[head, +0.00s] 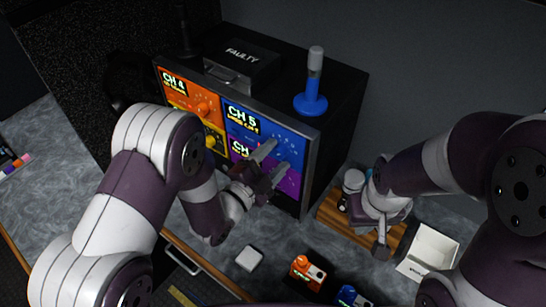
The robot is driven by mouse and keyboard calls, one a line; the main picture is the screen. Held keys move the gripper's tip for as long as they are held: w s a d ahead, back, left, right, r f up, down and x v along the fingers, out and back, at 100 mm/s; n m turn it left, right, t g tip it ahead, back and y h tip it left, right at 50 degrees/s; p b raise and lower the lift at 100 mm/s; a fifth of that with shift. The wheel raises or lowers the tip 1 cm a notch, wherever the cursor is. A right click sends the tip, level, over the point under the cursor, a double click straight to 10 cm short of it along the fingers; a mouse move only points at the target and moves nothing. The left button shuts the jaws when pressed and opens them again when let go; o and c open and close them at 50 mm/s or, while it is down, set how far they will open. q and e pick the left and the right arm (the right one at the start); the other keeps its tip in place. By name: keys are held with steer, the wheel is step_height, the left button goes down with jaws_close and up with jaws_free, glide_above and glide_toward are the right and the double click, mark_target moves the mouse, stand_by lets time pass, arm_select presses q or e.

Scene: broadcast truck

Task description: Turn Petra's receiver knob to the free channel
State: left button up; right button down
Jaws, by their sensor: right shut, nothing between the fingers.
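A black rack holds several coloured receiver panels: an orange one (183,91) marked CH 4, a blue one (255,124) marked CH 5, a yellow one (213,142) and a purple one (289,184), whose channel number is hidden. An orange knob (203,108) and a yellow knob (210,141) show; knobs on the blue and purple panels are hidden or unclear. I cannot read which receiver is Petra's. My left gripper (279,155) is open, its fingers apart in front of the blue and purple panels; contact is unclear. My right gripper (381,246) is shut and empty, over the wooden board.
A black box marked FAULTY (243,62) and a blue-based microphone-like stand (312,92) are on the rack. A wooden board (332,214), a white open box (429,252), a white block (249,258), an orange pack (307,270) and a blue pack (349,297) lie on the counter.

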arm_select(q)
steer(key=c, duration=0.9)
steer(key=shift+o, duration=0.2)
steer(key=shift+f+n+b, duration=0.15)
steer(key=shift+n+b, duration=0.55)
steer(key=shift+n, duration=0.4)
steer(key=n+b, duration=0.1)
steer(key=n, duration=0.1)
steer(key=shift+n, duration=0.4)
steer(key=n+b, duration=0.1)
steer(key=n, duration=0.2)
steer(key=shift+a+n+b, duration=0.1)
steer(key=shift+n+b, duration=0.6)
steer(key=shift+n, duration=1.2)
